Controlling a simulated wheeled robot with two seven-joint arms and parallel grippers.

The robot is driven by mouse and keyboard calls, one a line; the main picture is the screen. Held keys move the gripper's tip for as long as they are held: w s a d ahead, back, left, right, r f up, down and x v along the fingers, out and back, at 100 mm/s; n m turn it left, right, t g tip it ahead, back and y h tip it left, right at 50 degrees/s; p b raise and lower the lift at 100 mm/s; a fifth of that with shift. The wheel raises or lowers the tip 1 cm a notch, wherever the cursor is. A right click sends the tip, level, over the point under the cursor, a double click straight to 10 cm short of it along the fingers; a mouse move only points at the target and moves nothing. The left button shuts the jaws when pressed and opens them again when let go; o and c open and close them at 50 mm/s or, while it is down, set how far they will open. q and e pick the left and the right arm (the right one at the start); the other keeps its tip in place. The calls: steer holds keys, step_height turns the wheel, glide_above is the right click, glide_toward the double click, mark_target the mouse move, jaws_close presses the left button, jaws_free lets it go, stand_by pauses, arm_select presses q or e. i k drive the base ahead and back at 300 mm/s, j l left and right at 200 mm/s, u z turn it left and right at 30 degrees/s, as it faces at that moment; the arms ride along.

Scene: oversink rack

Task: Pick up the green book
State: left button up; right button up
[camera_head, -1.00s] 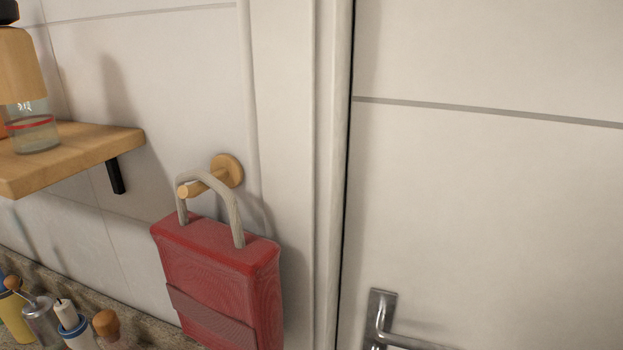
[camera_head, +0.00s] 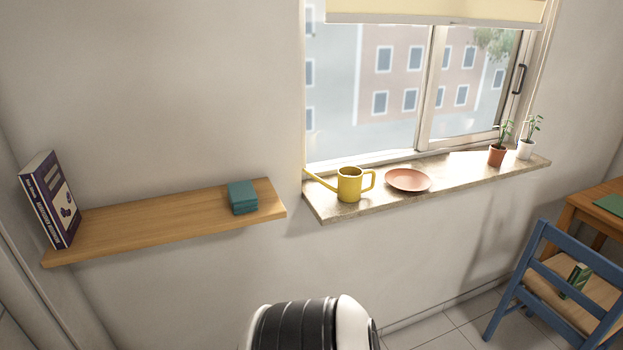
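A green book (camera_head: 575,279) with a pale spine or page edge rests on the seat of the blue chair (camera_head: 541,238) at the lower right. It looks propped upright or tilted, and the chair's back slats partly cover it. Neither of my grippers shows in the view. A rounded black and white part at the bottom middle looks like a piece of my arm.
A wooden shelf (camera_head: 160,222) holds a purple book (camera_head: 50,200) and teal stacked items (camera_head: 242,196). The window sill (camera_head: 440,185) bears a yellow watering can (camera_head: 350,184), a plate (camera_head: 408,179) and potted plants. A wooden table (camera_head: 592,190) with a flat green item stands behind the chair.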

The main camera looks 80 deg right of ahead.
mark_target(581, 274)
steer(key=z, duration=4.5)
